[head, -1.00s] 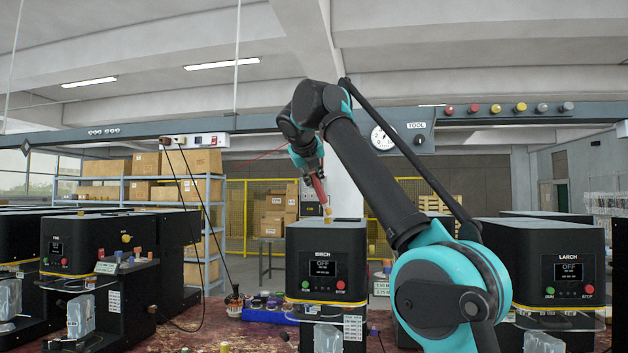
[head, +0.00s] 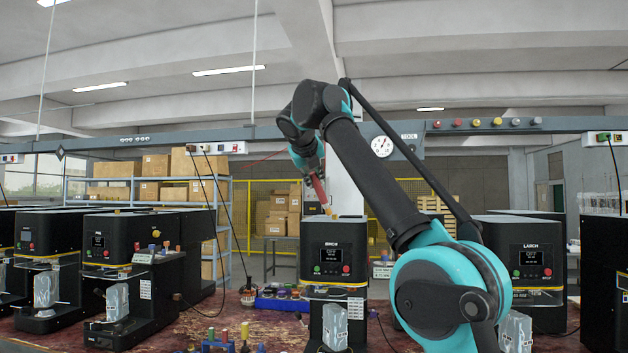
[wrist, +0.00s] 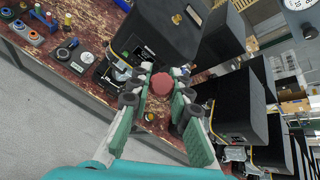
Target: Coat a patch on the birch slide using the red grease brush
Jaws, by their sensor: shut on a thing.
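My gripper (wrist: 160,95) is shut on the red grease brush (wrist: 163,84), whose round red end shows between the fingers in the wrist view. In the head view the red handle (head: 319,187) hangs tilted below the wrist, with a small tan tip at its lower end. The brush is in the air and its tip appears just above the top of the black BIRCH machine (head: 333,231); I cannot tell the gap in depth. The BIRCH panel reads OFF. I cannot make out the birch slide itself.
The LARCH machine (head: 526,240) stands to the right, with other black machines to the left. A blue tray (head: 282,304) with small pots and a dark bottle (head: 248,292) stand left of BIRCH on the worn red bench (head: 200,325). Cables hang left of BIRCH.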

